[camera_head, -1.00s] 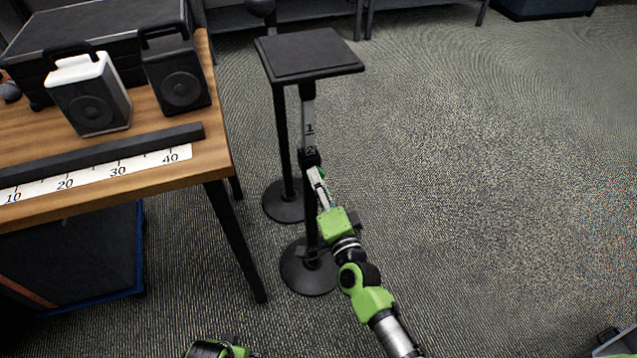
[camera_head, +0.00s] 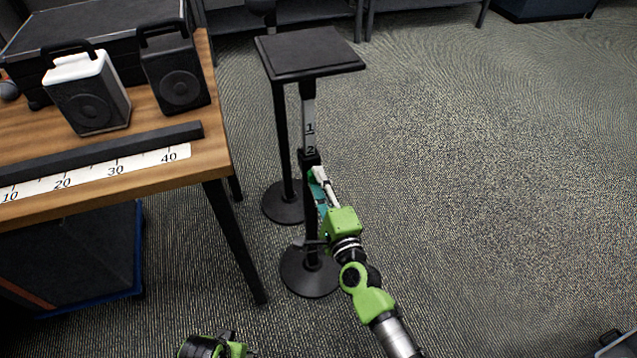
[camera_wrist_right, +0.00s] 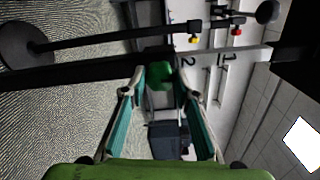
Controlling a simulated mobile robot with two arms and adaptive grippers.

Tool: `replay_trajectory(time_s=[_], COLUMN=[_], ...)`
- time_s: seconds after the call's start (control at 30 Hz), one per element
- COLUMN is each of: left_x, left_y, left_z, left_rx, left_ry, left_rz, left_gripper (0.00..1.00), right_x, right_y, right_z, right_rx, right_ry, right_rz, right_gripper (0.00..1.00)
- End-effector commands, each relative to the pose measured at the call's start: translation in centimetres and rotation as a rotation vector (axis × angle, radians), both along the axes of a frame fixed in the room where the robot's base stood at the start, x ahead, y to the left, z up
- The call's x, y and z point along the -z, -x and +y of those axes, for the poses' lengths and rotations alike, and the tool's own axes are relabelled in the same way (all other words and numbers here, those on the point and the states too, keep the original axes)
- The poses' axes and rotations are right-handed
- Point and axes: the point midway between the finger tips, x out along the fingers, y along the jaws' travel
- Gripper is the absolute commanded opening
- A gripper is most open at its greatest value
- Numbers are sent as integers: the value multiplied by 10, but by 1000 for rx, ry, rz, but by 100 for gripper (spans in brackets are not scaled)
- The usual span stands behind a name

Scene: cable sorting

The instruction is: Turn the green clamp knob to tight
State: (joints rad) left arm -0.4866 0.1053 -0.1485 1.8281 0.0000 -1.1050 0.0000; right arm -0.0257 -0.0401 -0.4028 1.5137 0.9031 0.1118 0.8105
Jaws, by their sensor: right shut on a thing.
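The green clamp knob (camera_wrist_right: 162,74) is on the collar of the front stand's post (camera_head: 310,225), just below the printed numbers 1 and 2. In the right wrist view it lies between the two fingertips. My right gripper (camera_wrist_right: 160,80) is shut on it, one finger on each side. In the head view my right gripper (camera_head: 316,176) reaches the collar from the lower right, and its fingers mostly hide the knob. I cannot read a tight mark on the knob. My left gripper (camera_head: 228,346) shows only partly at the bottom edge, and its fingers are unclear.
The front stand carries a flat black top plate (camera_head: 308,53) and has a round base (camera_head: 309,275). A second black stand (camera_head: 284,205) is close behind it. A wooden table (camera_head: 200,165) with speakers and a ruler strip is on the left.

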Motion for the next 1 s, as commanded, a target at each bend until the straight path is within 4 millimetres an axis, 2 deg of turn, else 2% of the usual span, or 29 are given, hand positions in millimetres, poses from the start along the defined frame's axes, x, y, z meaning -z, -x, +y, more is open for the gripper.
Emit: replay_trajectory(time_s=[0.3, 0.33, 0.4, 0.77, 0.87, 1.0], left_x=[-1, -1, -1, -1, -1, -1], left_y=[-3, -3, -3, -6, -5, -5], left_z=[1, 1, 1, 2, 2, 1], left_rx=[0, 0, 0, 0, 0, 0], left_ry=[-1, -1, -1, -3, -2, -1], left_rz=[-4, -5, -6, -12, -11, -8], left_gripper=[45, 45, 45, 45, 45, 45], right_x=[1, 1, 1, 1, 2, 2], right_y=[0, 0, 0, 2, 10, 33], right_z=[0, 0, 0, -1, -3, -11], right_rx=[1, 1, 1, 0, 1, 0], right_ry=[-5, -5, -5, -3, -2, -3], right_rz=[4, 4, 4, 2, 3, 5], right_gripper=[6, 30, 45, 45, 45, 45])
